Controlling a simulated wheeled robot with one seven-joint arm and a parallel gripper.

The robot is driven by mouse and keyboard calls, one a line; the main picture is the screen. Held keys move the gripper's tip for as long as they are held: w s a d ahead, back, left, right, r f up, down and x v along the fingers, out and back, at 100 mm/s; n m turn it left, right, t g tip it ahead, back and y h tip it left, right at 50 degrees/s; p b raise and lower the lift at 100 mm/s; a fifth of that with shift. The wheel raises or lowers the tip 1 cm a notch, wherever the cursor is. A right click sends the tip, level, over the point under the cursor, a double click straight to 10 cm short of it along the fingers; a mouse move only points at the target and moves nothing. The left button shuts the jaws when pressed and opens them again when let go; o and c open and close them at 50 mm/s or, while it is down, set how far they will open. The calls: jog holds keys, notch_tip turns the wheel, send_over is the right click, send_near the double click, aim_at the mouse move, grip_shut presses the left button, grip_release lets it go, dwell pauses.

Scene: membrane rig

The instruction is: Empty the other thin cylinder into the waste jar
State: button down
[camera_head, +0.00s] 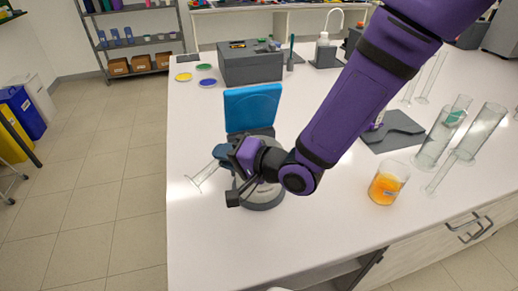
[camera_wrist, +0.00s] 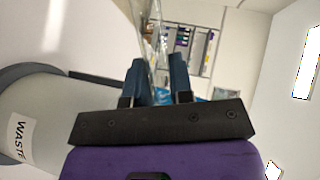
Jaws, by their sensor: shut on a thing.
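My gripper (camera_head: 222,154) is shut on a thin clear glass cylinder (camera_head: 203,174), left of the waste jar. In the head view the cylinder slants down to the left. In the wrist view my two dark blue fingers (camera_wrist: 158,72) grip the cylinder (camera_wrist: 154,35). I cannot tell whether liquid is in it. The grey waste jar (camera_head: 265,198) stands on the bench below my wrist, its top largely hidden by my arm. Its WASTE label shows on the jar in the wrist view (camera_wrist: 50,112). Another thin cylinder (camera_head: 440,174) stands at the right.
A blue upright panel (camera_head: 252,108) stands just behind the jar. At the right are a beaker of orange liquid (camera_head: 386,187), a wide cylinder (camera_head: 481,131) and a grey stand (camera_head: 395,133). A grey box (camera_head: 250,66) stands behind. The bench front near the jar is clear.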

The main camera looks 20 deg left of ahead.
jog(key=shift+n+t+h, duration=0.3)
jog(key=shift+n+h, duration=0.1)
jog(key=shift+n, duration=0.5)
jog(key=shift+w+f+n+h, duration=0.2)
jog(key=shift+f+n+h, duration=0.1)
jog(key=shift+f+n, duration=0.15)
jog(key=shift+w+d+r+n+t, duration=0.25)
jog(key=shift+r+n+t, duration=0.1)
jog(key=shift+n+t, duration=0.2)
jog(key=shift+w+f+n+t+h, duration=0.1)
jog(key=shift+f+n+t+h, duration=0.15)
jog(key=shift+f+n+h, duration=0.35)
jog(key=shift+s+a+f+n+t+h, duration=0.25)
jog(key=shift+f+n+t, duration=0.3)
jog(key=shift+f+n, duration=0.3)
jog(key=shift+s+a+f+n+t+h, duration=0.15)
jog(key=shift+s+f+n+t+h, duration=0.3)
jog(key=shift+f+n, duration=0.35)
jog(key=shift+s+a+f+n+t+h, duration=0.2)
jog(key=shift+f+n+t, duration=0.4)
jog(key=shift+f+n, duration=0.25)
